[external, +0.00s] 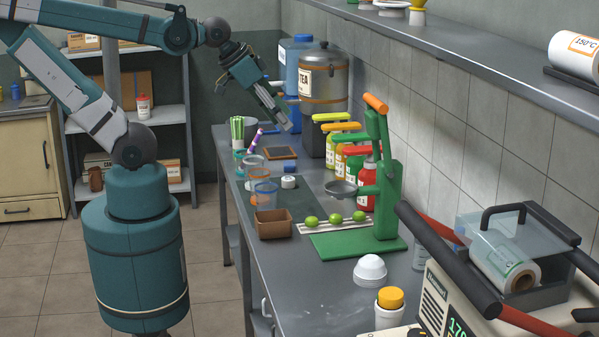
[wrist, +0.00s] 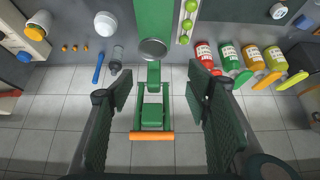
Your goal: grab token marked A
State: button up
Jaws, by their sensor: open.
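No letter A can be read in either view. Three small orange pieces (wrist: 75,48) lie in a row on the counter at the left of the wrist view; they may be tokens, but any marks are too small to read. I cannot make them out in the external view. My gripper (external: 281,118) is high over the far part of the counter, tilted down. In the wrist view its fingers (wrist: 160,88) are spread wide with nothing between them. The green press (external: 384,185) shows beyond and between the fingers (wrist: 153,112).
Several sauce bottles (external: 358,185) line the wall beside the press. Green limes (external: 336,219) sit on a rack by its base. A white dome (external: 370,268), an orange-lidded jar (external: 389,308) and a sealing machine (external: 480,290) stand nearer. A shelf (external: 450,62) runs above the counter.

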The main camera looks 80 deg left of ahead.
jog(key=w+a+f+m+g+y+b, duration=0.1)
jog(key=w+a+f+m, duration=0.1)
jog(key=w+a+m, duration=0.3)
jog(key=w+a+f+m+g+b, duration=0.1)
jog(key=w+a+f, duration=0.1)
jog(key=w+a, duration=0.3)
jog(key=m+g+b, duration=0.3)
jog(key=m+g, duration=0.2)
jog(key=m, duration=0.7)
send_over(288, 178)
jog(key=shift+h, duration=0.4)
jog(key=f, duration=1.7)
jog(key=d+f, duration=0.1)
jog(key=f, duration=0.7)
jog(key=shift+w+f, duration=0.1)
jog(key=shift+f, duration=0.15)
jog(key=shift+s+a+f, duration=0.2)
jog(key=shift+a+f, duration=0.25)
jog(key=shift+f, duration=0.1)
jog(key=shift+f, duration=1.2)
jog(key=shift+f, duration=0.1)
